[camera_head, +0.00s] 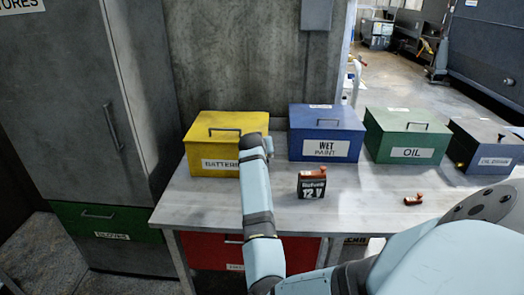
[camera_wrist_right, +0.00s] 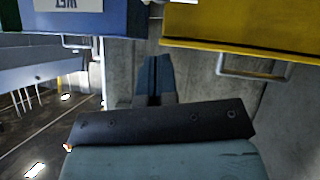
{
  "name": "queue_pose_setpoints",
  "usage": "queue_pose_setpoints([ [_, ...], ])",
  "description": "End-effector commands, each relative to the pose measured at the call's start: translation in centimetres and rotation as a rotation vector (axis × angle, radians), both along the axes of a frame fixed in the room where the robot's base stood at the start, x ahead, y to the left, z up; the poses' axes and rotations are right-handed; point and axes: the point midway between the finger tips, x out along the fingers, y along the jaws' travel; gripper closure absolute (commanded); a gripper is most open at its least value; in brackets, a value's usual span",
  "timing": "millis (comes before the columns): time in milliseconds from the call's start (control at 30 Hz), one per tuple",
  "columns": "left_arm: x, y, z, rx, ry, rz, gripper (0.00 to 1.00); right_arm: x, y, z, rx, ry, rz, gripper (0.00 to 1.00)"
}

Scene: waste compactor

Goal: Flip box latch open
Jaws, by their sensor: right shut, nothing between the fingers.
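A yellow box (camera_head: 205,142) with a partly covered label stands at the table's left, its lid closed and a handle (camera_head: 225,131) on top. The yellow box also shows in the wrist view (camera_wrist_right: 235,25), upside down, with its handle (camera_wrist_right: 255,70). I cannot make out a latch on it. My right arm reaches across the box's front right corner in the head view, its fingers hidden there. In the wrist view my right gripper (camera_wrist_right: 155,82) is shut and empty, near the gap between the yellow box and a blue box (camera_head: 327,132). My left gripper is not in view.
A green box (camera_head: 405,135) labelled OIL and a blue-grey box (camera_head: 484,146) stand farther right. A 12 V battery (camera_head: 312,184) and a small red item (camera_head: 413,199) are on the table (camera_head: 355,205). A grey cabinet (camera_head: 85,110) stands left. The tabletop's middle front is mostly clear.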

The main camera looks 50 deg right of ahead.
Motion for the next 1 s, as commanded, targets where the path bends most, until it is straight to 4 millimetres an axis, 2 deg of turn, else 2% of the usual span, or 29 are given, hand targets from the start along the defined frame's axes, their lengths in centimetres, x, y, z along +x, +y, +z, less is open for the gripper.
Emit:
queue_pose_setpoints([
  [33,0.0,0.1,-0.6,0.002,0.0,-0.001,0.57,-0.7,1.2,0.1,0.002,-0.002,0.002,1.0],
  [200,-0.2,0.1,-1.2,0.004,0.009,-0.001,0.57,-2.5,3.8,2.2,0.002,-0.001,0.003,1.0],
  [400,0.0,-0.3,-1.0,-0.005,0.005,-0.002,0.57,-3.8,5.6,3.7,0.001,0.001,0.002,1.0],
  [1000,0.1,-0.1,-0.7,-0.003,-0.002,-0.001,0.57,-4.1,6.1,4.2,0.002,0.002,0.002,1.0],
])
